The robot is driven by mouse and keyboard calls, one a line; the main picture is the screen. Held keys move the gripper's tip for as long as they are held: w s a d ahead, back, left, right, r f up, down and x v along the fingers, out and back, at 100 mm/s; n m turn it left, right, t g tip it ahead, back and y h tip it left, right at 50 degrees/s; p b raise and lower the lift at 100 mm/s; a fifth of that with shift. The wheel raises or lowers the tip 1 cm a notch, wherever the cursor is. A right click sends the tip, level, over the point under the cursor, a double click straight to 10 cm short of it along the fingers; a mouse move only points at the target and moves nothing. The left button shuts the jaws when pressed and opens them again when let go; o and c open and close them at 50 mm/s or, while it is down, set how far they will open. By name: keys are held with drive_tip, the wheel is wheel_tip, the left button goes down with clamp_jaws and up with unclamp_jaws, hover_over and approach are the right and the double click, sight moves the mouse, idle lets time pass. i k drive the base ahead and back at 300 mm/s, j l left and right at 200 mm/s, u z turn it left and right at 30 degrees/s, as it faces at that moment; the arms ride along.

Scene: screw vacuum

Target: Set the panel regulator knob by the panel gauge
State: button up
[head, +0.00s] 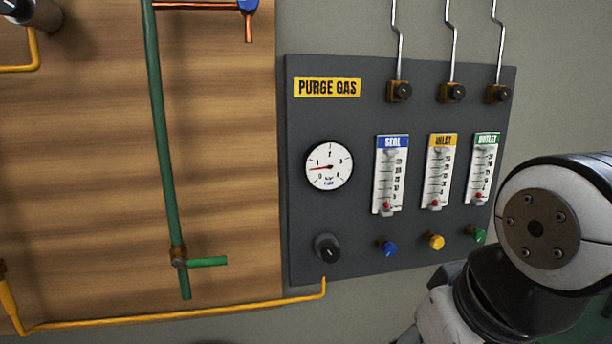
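The dark grey purge gas panel (360,120) is on the wall at the middle right of the head view. Its round white gauge (329,166) has a red needle pointing left, a little below the mark 1. The black regulator knob (328,248) sits below the gauge, near the panel's lower left corner. A pale line shows on the knob's face; its exact angle is hard to tell. Nothing touches the knob. My gripper is not in view; only white and black links of my arm show at the lower right.
Three flowmeters, seal (390,175), inlet (441,170) and outlet (483,168), stand right of the gauge, with blue (387,247), yellow (434,241) and green (478,236) knobs below. A yellow pipe (180,313) ends below the regulator knob. A green pipe (160,130) runs down the wooden board.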

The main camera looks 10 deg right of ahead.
sight(330, 254)
drive_tip(key=k+u, duration=0.1)
drive_tip(key=u, duration=0.25)
drive_tip(key=k+j+u, duration=0.1)
drive_tip(key=u, duration=0.25)
drive_tip(key=k+j+u, duration=0.1)
drive_tip(key=u, duration=0.25)
